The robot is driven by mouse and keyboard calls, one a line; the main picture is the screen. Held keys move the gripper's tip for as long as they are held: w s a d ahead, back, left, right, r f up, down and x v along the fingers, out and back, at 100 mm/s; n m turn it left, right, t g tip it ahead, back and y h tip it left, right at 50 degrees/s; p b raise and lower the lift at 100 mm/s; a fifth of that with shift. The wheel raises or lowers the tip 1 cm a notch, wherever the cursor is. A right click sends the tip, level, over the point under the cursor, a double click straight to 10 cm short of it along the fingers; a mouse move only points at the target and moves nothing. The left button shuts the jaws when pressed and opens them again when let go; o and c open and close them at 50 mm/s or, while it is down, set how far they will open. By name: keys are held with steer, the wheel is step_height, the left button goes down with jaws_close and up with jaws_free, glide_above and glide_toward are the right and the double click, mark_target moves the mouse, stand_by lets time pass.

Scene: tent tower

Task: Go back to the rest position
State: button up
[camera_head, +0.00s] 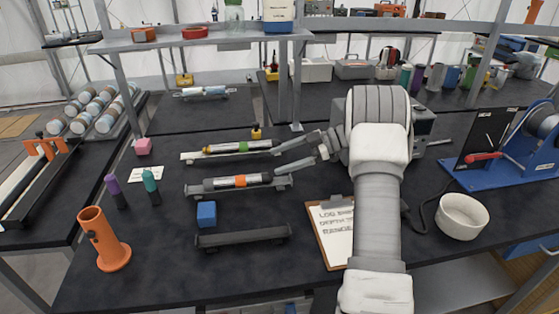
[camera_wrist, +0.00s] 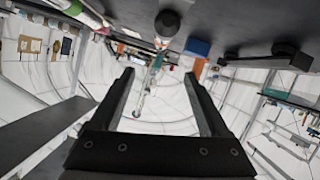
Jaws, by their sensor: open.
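My gripper (camera_head: 287,154) is over the middle of the black table in the head view, pointing left, just right of two rod-like assemblies. In the wrist view my gripper (camera_wrist: 158,74) shows two dark fingers spread apart with nothing between them. The wrist view is tilted, with the table top along the upper edge. The upper assembly with a green band (camera_head: 243,147) and the lower one with an orange band (camera_head: 240,181) lie on grey holders near the fingers. I cannot tell whether the fingers touch them.
A blue cube (camera_head: 206,214), an empty dark holder (camera_head: 243,236), an orange tube stand (camera_head: 104,240) and a clipboard (camera_head: 333,232) lie nearer the front. A white bowl (camera_head: 463,216) and a blue-based winch (camera_head: 510,165) stand right. A raised shelf (camera_head: 200,42) spans the back.

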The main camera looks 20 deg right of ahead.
stand_by(0.3)
steer(key=w+a+r+m+t+h+p, duration=0.1)
steer(key=w+r+m+t+h, duration=0.25)
steer(key=r, duration=0.55)
steer(key=w+a+r+t+h+p, duration=0.1)
steer(key=w+r+t+h, duration=0.1)
steer(key=w+r+t, duration=0.55)
steer(key=s+d+r+m+t+h, duration=0.1)
steer(key=s+r+m+h, duration=0.3)
steer(key=r, duration=0.3)
steer(key=s+d+r+m+h, duration=0.1)
steer(key=s+r+m+h, duration=0.25)
steer(key=r, duration=0.25)
steer(key=s+a+f+m+g+p, duration=0.1)
steer(key=s+a+f+m+g, duration=0.1)
steer(key=s, duration=1)
steer(key=s+a+f+m+g+p, duration=0.1)
steer(key=s+a+f+g, duration=0.3)
steer(key=s, duration=0.8)
steer(key=s+a+f+m+g+p, duration=0.1)
steer(key=s+a+f+m+g, duration=0.2)
steer(key=s, duration=0.9)
steer(key=a+f+g, duration=0.1)
steer(key=a+f, duration=0.2)
steer(key=shift+f+m, duration=0.15)
steer(key=shift+m, duration=0.15)
